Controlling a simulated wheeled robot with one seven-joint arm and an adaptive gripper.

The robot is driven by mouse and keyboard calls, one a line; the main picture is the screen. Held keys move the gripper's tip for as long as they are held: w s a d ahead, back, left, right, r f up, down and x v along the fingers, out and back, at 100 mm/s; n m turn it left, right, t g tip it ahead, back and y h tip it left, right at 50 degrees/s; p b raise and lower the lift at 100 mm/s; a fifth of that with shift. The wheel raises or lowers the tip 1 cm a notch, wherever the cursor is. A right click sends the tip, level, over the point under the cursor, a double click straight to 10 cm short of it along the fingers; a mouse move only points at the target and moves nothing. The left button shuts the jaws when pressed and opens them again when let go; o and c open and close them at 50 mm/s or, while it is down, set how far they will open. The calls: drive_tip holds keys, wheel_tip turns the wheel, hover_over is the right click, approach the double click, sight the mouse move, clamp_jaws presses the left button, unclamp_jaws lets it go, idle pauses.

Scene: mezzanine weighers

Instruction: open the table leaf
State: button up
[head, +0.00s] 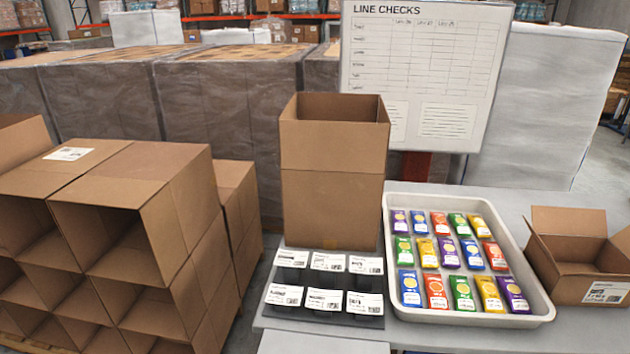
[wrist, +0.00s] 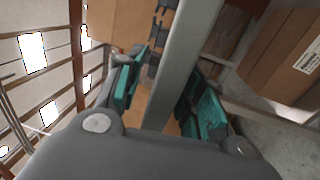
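The grey table (head: 470,338) fills the front right of the head view. A paler panel (head: 320,345) shows below its front left edge at the bottom of the picture; it looks like the leaf hanging down, mostly cut off. In the wrist view my gripper (wrist: 168,97) is open, with its teal-padded fingers on either side of a long grey bar (wrist: 182,65). The bar looks like the edge of the leaf or table; I cannot tell which. Gaps show between the pads and the bar. My gripper is not in the head view.
On the table are a tall open carton (head: 333,175), a black rack (head: 325,318) with labelled cards, a pale tray (head: 545,312) of coloured packets and a small open box (head: 580,270). Stacked cartons (head: 130,240) stand left. A whiteboard (head: 420,70) stands behind.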

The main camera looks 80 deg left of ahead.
drive_tip(key=v, duration=1.2)
idle(0.5)
